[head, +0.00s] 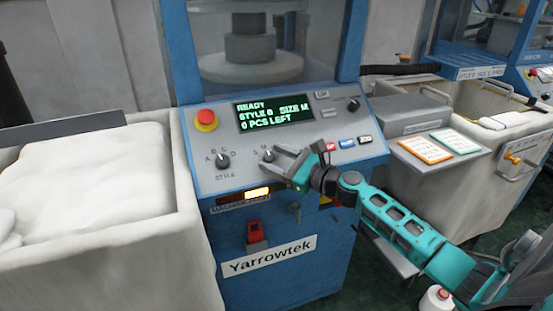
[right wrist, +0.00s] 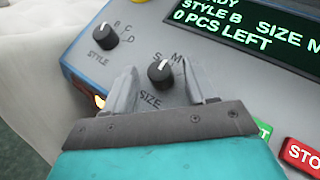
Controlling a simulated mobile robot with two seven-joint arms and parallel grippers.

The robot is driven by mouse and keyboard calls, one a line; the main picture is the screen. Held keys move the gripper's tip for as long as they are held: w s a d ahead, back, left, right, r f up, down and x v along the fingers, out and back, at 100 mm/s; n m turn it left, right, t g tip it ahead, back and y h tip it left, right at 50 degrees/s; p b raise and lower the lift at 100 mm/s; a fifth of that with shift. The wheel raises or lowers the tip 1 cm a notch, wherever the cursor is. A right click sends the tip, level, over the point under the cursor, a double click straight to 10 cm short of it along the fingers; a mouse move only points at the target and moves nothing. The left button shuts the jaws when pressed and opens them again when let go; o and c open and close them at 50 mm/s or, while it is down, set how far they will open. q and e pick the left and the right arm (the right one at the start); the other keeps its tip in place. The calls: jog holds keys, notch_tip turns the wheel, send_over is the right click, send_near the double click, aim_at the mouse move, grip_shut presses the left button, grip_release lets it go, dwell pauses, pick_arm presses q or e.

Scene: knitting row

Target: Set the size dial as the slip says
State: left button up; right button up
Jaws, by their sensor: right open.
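The size dial is a small black knob (right wrist: 160,72) with a white mark pointing up toward the letter M in the right wrist view. In the head view the dial (head: 268,155) sits below the green-lit display (head: 274,114), which reads READY, STYLE B, SIZE M, 0 PCS LEFT. My right gripper (right wrist: 158,88) is open, its fingers on either side of the dial; contact is not clear. It also shows in the head view (head: 283,160). An orange-edged slip (head: 425,149) and a green-edged slip (head: 456,141) lie to the right, their print too small to read. My left gripper is out of view.
The style dial (head: 222,160) is left of the size dial. A red stop button (head: 205,120) is at the panel's upper left. A bin of white fabric (head: 90,185) stands at left.

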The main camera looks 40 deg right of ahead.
jog(key=shift+w, duration=0.1)
jog(key=shift+c, duration=0.3)
grip_shut()
dwell(0.4)
jog(key=n+g+y, duration=0.2)
jog(key=n, duration=0.1)
jog(key=n+g+y+b, duration=0.1)
jog(key=n, duration=0.1)
jog(key=shift+w+d+r+g, duration=0.2)
jog(key=shift+d+r+g, duration=0.05)
jog(key=shift+g, duration=0.15)
jog(key=shift+w+d+r+n+g+y, duration=0.1)
jog(key=shift+n+g+y, duration=0.3)
jog(key=shift+n+g, duration=0.85)
jog(key=shift+w+d+r+n+g+y, duration=0.1)
jog(key=shift+n+g+y, duration=0.3)
jog(key=shift+n+g, duration=0.8)
jog(key=shift+a, duration=0.1)
